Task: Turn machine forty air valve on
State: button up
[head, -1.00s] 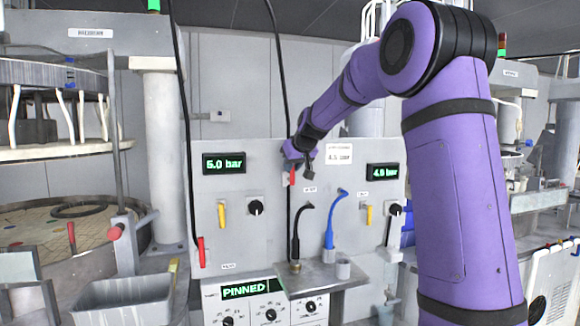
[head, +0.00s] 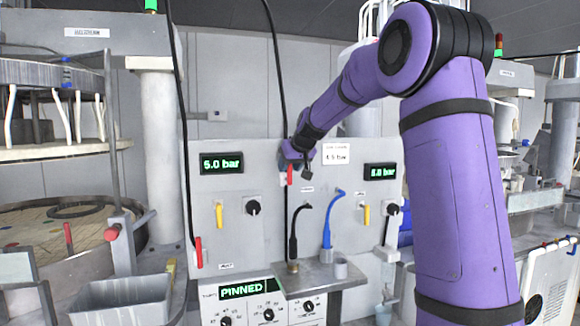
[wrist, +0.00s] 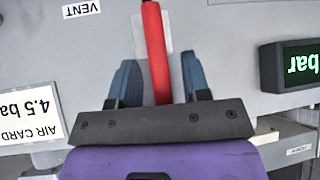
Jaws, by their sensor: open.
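A red valve handle (head: 290,174) hangs vertically in the upper middle of the grey panel (head: 245,240), under a black hose. My gripper (head: 298,165) is at this handle. In the wrist view, my gripper (wrist: 158,62) is open, with one blue-grey finger on each side of the red handle (wrist: 153,45). Gaps show between the handle and both fingers. An air card (head: 336,153) reading 4.5 bar is right of the handle. The left display (head: 222,163) reads 5.0 bar; the right display (head: 380,171) is hard to read. No machine number is legible here.
Yellow handles (head: 219,214) and black knobs (head: 253,207) sit lower on the panel. Another red handle (head: 198,251) is at lower left. Black and blue (head: 330,220) spouts rise from the grey shelf (head: 320,277). A display (head: 248,289) below reads PINNED.

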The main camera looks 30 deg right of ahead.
jog(key=v, duration=1)
jog(key=shift+s+r, duration=0.25)
jog(key=shift+s, duration=0.05)
jog(key=shift+a, duration=0.1)
jog(key=s+a+f+g, duration=0.1)
jog(key=s+a+f, duration=0.1)
jog(key=s+a, duration=0.65)
jog(key=s+a+f+g, duration=0.1)
jog(key=s+a+f, duration=0.2)
jog(key=s+a, duration=0.55)
jog(key=s+a+f+g, duration=0.1)
jog(key=s+f, duration=0.4)
jog(key=s, duration=0.4)
jog(key=s+a+f+n, duration=0.1)
jog(key=s+f, duration=0.4)
jog(key=s, duration=0.4)
jog(key=shift+s+a+g+y, duration=0.2)
jog(key=shift+a+g+y, duration=0.1)
jog(key=shift+g, duration=0.1)
jog(key=shift+f, duration=0.1)
